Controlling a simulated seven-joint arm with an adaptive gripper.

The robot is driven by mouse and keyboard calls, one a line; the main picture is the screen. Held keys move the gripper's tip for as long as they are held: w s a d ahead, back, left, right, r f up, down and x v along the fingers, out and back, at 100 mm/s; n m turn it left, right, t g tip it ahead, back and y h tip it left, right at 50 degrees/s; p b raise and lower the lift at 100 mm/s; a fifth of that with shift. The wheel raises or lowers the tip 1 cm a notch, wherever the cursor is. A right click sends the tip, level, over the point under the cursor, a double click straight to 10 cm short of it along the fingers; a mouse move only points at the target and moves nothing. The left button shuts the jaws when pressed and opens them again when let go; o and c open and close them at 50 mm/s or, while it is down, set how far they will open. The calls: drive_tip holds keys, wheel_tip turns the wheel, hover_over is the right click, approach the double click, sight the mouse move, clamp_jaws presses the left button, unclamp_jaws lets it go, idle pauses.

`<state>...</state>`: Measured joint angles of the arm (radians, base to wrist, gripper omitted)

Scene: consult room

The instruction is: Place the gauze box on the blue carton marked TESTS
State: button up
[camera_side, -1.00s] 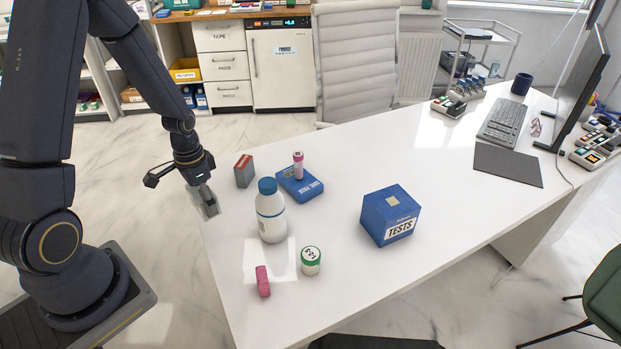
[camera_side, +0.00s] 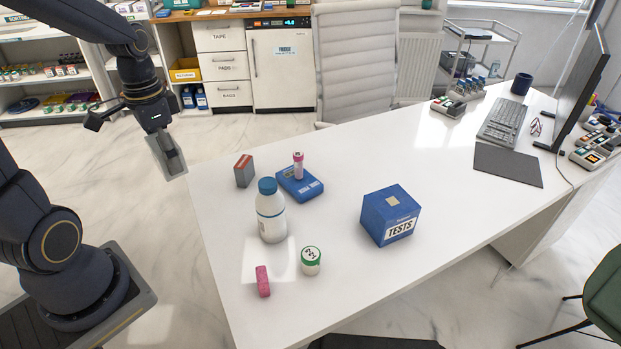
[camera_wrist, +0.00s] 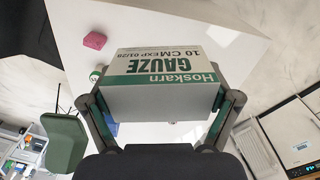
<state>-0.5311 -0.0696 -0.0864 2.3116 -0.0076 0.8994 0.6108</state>
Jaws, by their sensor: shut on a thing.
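My gripper (camera_wrist: 163,115) is shut on the gauze box (camera_wrist: 165,70), a white and green carton printed GAUZE, in the wrist view. In the side view the gauze box (camera_side: 166,156) hangs below my gripper (camera_side: 158,130), raised just off the table's left edge and slightly tilted. The blue carton marked TESTS (camera_side: 390,215) stands on the white table to the right, well apart from my gripper. Its top is clear except for a small tan patch. In the wrist view the held box hides much of the table.
Between them on the table (camera_side: 330,170) stand a grey and red box (camera_side: 244,171), a blue device (camera_side: 300,185) with a pink-capped vial (camera_side: 298,165), a white bottle (camera_side: 271,212), a green-lidded jar (camera_side: 310,260) and a pink block (camera_side: 263,281). A monitor (camera_side: 583,85) stands far right.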

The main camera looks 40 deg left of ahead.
drive_tip(key=w+d+r+m, duration=0.2)
drive_tip(key=w+d+m, duration=0.2)
drive_tip(key=w+d, duration=0.85)
drive_tip(key=w+d+f+m, duration=0.15)
drive_tip(key=w+d, duration=0.25)
drive_tip(key=d, duration=0.4)
drive_tip(key=w+d+r+m, duration=0.1)
drive_tip(key=w+d+m, duration=0.15)
drive_tip(key=d, duration=0.45)
hover_over(384, 211)
drive_tip(key=shift+n, duration=0.4)
drive_tip(key=f, duration=0.9)
drive_tip(key=s+f, duration=0.1)
drive_tip(key=f, duration=0.4)
drive_tip(key=shift+a+f, duration=0.15)
drive_tip(key=shift+a, duration=0.05)
drive_tip(key=shift+w+d+f, duration=0.15)
drive_tip(key=shift+w+f, duration=0.3)
drive_tip(key=shift+f, duration=0.05)
drive_tip(key=shift+w+f, duration=0.1)
drive_tip(key=shift+f, duration=1.5)
